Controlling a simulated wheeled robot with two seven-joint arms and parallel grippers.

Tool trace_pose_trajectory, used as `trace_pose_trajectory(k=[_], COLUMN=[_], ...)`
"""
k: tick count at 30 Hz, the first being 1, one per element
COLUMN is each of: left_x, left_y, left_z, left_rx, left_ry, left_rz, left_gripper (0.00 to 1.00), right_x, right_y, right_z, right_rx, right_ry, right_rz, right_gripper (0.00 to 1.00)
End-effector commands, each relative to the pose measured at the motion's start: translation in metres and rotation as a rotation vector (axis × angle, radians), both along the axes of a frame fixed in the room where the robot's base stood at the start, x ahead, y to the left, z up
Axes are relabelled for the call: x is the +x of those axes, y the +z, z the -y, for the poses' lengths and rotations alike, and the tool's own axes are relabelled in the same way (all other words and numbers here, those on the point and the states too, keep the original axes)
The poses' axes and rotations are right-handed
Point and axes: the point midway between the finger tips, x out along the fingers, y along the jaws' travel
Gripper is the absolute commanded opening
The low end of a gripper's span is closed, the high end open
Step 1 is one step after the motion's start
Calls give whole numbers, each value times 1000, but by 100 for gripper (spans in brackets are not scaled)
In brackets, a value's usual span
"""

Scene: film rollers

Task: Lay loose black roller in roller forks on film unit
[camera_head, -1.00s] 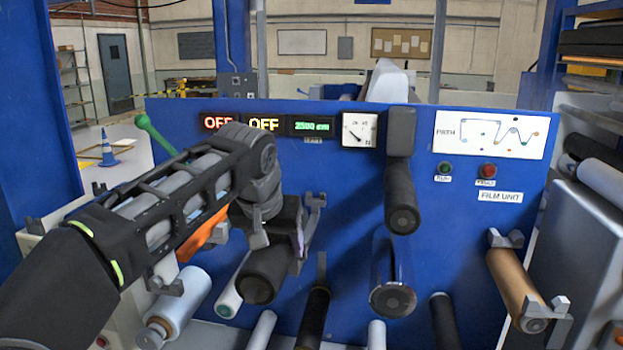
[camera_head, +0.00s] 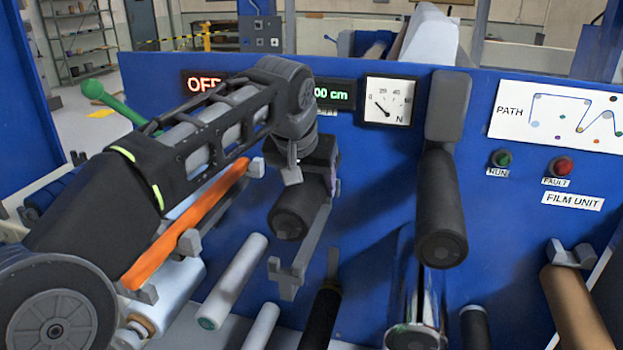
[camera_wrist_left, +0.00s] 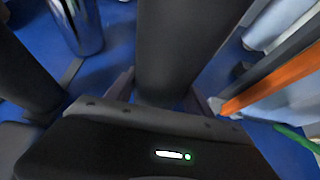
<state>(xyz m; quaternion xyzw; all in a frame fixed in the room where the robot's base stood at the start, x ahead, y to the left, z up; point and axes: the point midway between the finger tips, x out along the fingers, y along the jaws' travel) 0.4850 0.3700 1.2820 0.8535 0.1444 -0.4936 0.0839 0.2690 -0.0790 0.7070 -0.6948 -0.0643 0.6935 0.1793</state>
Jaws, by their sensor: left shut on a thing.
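My left gripper (camera_head: 310,165) is shut on the loose black roller (camera_head: 300,208), in front of the blue film unit panel (camera_head: 365,190). The roller's round end faces the camera. In the left wrist view the black roller (camera_wrist_left: 180,45) runs between the two fingers. A grey roller fork (camera_head: 290,272) juts out just below and right of the roller's near end in the head view. The roller's far end is hidden by the gripper. I cannot tell whether roller and fork touch. My right gripper is not in view.
A black roller (camera_head: 440,205) and a chrome roller (camera_head: 405,290) stand to the right. A pale roller (camera_head: 233,280) and another black roller (camera_head: 320,315) are below. An orange bar (camera_head: 185,225) and a green handle (camera_head: 110,100) are at left. A brown roller (camera_head: 580,310) is at far right.

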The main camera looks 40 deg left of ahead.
Motion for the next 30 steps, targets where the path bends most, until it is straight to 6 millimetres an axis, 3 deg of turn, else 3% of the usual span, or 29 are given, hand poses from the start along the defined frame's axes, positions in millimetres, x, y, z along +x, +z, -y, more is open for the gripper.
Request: trace_pose_trajectory(k=[8, 21, 30], left_x=[0, 0, 0], left_y=[-5, -40, -52], left_z=[0, 0, 0], left_rx=[1, 0, 1], left_ry=[0, 0, 0], left_rz=[3, 4, 4], left_gripper=[0, 0, 0], right_x=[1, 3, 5], right_y=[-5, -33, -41], right_z=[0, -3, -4], right_rx=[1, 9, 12], right_ry=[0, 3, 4], right_rz=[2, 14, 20], right_gripper=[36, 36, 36])
